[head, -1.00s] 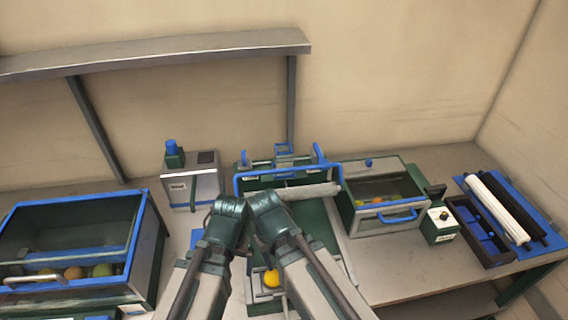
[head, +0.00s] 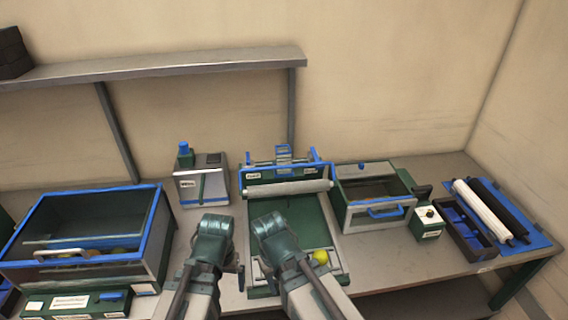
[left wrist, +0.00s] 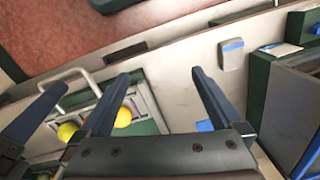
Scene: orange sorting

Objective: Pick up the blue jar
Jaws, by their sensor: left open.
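I cannot make out a clear, separate blue jar. A small blue-topped green piece (head: 185,154) stands on a grey box at the back left of the bench in the head view; I cannot tell whether it is the jar. In the left wrist view my left gripper (left wrist: 160,75) is open, its two dark fingers wide apart with nothing between them. In the head view my two arms reach up from the bottom centre, and the left gripper's fingers are hard to make out. A dark finger at the left of the wrist view may belong to my right gripper.
A blue-rimmed glass-fronted case (head: 160,225) stands left. A green tray (head: 305,215) with a roller and yellow ball (head: 320,256) is at centre. To its right are a drawer box (head: 348,215), a small button box (head: 428,227) and white and black rolls (head: 485,205). A shelf (head: 200,66) hangs above.

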